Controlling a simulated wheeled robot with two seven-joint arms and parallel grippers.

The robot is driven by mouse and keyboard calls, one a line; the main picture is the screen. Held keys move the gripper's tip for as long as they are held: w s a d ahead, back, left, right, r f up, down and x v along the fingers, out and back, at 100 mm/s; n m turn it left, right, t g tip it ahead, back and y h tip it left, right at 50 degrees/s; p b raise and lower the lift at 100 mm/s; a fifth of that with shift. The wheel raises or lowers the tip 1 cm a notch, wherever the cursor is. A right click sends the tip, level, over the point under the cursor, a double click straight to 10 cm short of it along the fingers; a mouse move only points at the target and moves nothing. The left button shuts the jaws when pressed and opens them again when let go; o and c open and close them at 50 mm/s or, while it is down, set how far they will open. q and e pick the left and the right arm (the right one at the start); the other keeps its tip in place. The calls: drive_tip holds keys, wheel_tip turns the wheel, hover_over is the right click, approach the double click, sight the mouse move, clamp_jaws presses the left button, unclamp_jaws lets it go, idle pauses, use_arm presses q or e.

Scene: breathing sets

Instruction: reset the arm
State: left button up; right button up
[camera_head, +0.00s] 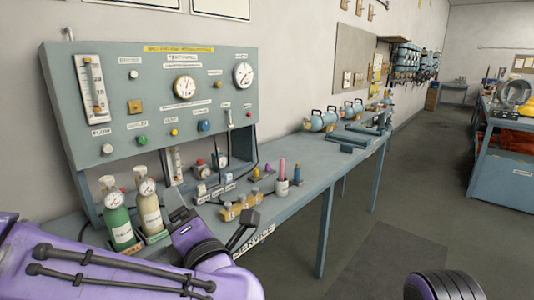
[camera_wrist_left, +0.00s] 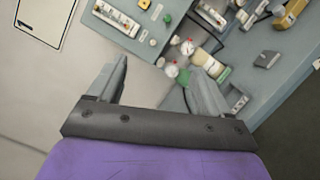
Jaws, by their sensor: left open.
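My left arm (camera_head: 110,270), purple with black cables, reaches in from the lower left of the head view. My left gripper (camera_head: 212,215) is over the front edge of the bench, in front of the gauge panel. In the left wrist view the two grey fingers (camera_wrist_left: 157,85) stand wide apart with nothing between them. The green bottle (camera_head: 117,220) and the cream bottle (camera_head: 149,210), each with a gauge on top, stand on the bench just left of the gripper. My right gripper is out of view.
The grey-blue gauge panel (camera_head: 155,100) stands at the back of the bench (camera_head: 320,172). Brass blocks (camera_head: 240,207) and a small holder with coloured sticks (camera_head: 282,187) lie close right of the gripper. Blue cylinders (camera_head: 320,121) lie farther along. Open floor (camera_head: 400,240) is to the right.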

use_arm(q)
drive_tip(key=a+f+m+g+h, duration=0.2)
drive_tip(key=f+m+h, duration=0.2)
drive_tip(key=f+m, duration=0.8)
drive_tip(key=a+f+m+g+h, duration=0.15)
drive_tip(key=f+m+h, duration=0.3)
drive_tip(key=f, duration=1.35)
drive_tip(key=s+a+f+m+g, duration=0.2)
drive_tip(key=s+a+f+g, duration=0.2)
drive_tip(key=s+f, duration=0.6)
drive_tip(key=s+a+f+m+g+y, duration=0.1)
drive_tip(key=s+a+f+m+g, duration=0.2)
drive_tip(key=s+f, duration=0.8)
drive_tip(key=s+a+g, duration=0.2)
drive_tip(key=s+a, duration=0.2)
drive_tip(key=s, duration=0.3)
drive_tip(key=shift+s+a+f+m, duration=0.2)
drive_tip(key=shift+a+f+m, duration=0.05)
drive_tip(key=shift+a+m, duration=0.15)
drive_tip(key=shift+y, duration=0.25)
